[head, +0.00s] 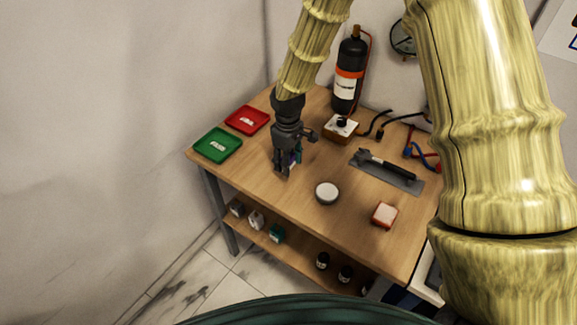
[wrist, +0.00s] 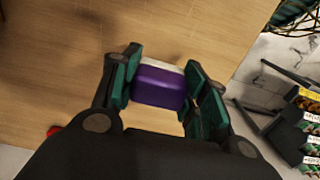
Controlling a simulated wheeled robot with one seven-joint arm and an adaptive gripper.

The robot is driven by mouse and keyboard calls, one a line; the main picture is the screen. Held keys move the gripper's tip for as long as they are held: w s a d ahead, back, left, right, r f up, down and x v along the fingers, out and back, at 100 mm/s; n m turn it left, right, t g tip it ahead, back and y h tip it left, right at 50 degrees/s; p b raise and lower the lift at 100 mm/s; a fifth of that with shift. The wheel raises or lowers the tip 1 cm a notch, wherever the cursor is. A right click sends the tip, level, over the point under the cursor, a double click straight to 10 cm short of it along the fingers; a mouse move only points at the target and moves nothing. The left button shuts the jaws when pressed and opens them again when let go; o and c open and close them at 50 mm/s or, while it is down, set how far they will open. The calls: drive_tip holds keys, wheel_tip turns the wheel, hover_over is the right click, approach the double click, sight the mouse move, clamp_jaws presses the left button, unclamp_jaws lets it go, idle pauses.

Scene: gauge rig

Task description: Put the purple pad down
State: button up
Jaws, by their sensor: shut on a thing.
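The purple pad (wrist: 158,86) is a small block with a white layer on its far side in the wrist view. My gripper (wrist: 160,92) is shut on it, with a teal finger pad against each side. In the head view my gripper (head: 287,170) points down over the left half of the wooden table (head: 262,185). The pad is mostly hidden behind the fingers there. I cannot tell whether it touches the table top.
A green tray (head: 217,146) and a red tray (head: 247,120) lie left of my gripper. A round white-topped tin (head: 326,193), a red block (head: 385,215) and a tool on a grey mat (head: 386,170) lie to the right. A black cylinder (head: 349,75) stands behind.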

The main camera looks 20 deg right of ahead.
drive_tip(key=shift+w+f+p, duration=0.1)
drive_tip(key=shift+f+p, duration=0.55)
drive_tip(key=shift+f, duration=1.1)
drive_tip(key=shift+f, duration=0.1)
drive_tip(key=o, duration=1.1)
drive_tip(key=shift+r+b, duration=1.65)
drive_tip(key=shift+r, duration=4.45)
